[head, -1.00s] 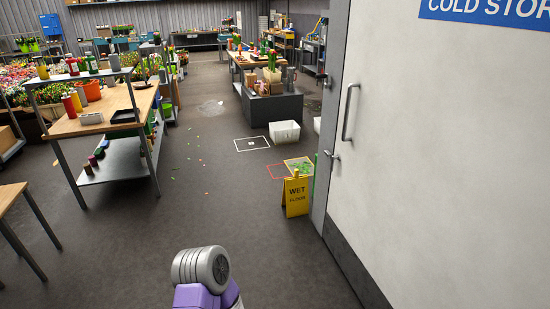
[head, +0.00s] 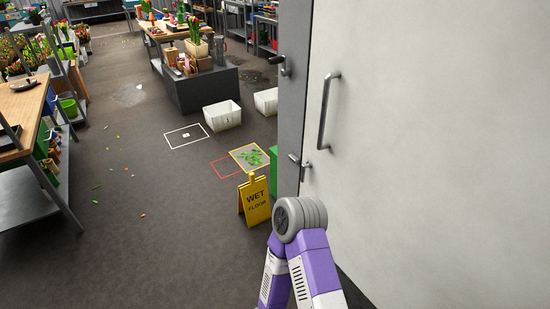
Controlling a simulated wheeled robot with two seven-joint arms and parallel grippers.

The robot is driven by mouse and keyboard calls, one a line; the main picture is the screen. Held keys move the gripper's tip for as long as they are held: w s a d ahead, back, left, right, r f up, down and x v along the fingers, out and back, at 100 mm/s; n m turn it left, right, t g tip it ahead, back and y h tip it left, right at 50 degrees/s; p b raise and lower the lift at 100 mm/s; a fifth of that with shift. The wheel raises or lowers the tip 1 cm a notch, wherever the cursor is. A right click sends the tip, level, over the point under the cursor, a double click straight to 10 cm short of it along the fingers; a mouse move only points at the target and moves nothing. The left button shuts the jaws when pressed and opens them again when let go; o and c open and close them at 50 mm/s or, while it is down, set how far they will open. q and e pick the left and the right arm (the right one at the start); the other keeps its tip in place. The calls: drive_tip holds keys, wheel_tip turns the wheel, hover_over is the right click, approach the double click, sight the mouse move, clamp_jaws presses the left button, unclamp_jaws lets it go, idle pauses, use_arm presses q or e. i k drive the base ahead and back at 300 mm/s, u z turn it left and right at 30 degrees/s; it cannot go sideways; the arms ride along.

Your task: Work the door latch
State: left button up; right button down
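The white cold-store door (head: 440,150) fills the right side of the head view. A small metal lever latch (head: 298,160) sits near its left edge, beside the grey frame (head: 290,100). A long vertical pull handle (head: 326,112) is fixed on the door above and right of the latch. The door looks closed against the frame, but I cannot tell whether it is latched. One of my purple arms is bent at a grey joint in front of the door's lower part. Neither gripper is in view, and nothing of mine is seen touching the latch.
A yellow wet-floor sign (head: 254,200) stands left of the door. Behind it are a green bin (head: 287,172), a floor square with green scraps (head: 250,157) and white tubs (head: 222,115). A workbench (head: 25,105) stands at left. The floor between is mostly clear.

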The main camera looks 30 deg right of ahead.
sight(308, 164)
drive_tip(key=z, duration=0.65)
drive_tip(key=i, duration=1.35)
drive_tip(key=z, duration=1.65)
drive_tip(key=i, duration=0.2)
drive_tip(key=z, duration=0.05)
